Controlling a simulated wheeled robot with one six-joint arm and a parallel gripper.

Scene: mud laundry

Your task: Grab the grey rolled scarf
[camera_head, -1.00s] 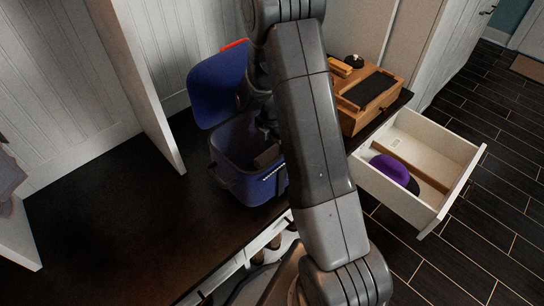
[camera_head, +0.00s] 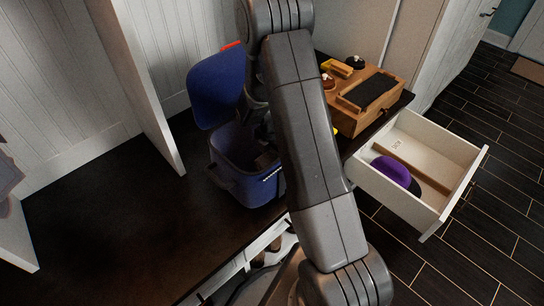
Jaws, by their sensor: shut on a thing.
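An open blue box (camera_head: 240,185) stands on the dark bench top, its lid (camera_head: 215,90) tipped up at the back left. My gripper (camera_head: 265,143) reaches down into the box and is mostly hidden behind my arm. A dark grey shape (camera_head: 266,160) shows inside the box at the fingers and appears to be the grey rolled scarf. My gripper is shut on it, though the contact itself is hard to see.
A wooden box (camera_head: 385,105) with a dark top stands right of the blue box, with small items beside it. An open white drawer (camera_head: 430,150) holds a purple-and-black thing (camera_head: 393,172). The bench's left part (camera_head: 110,215) is clear.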

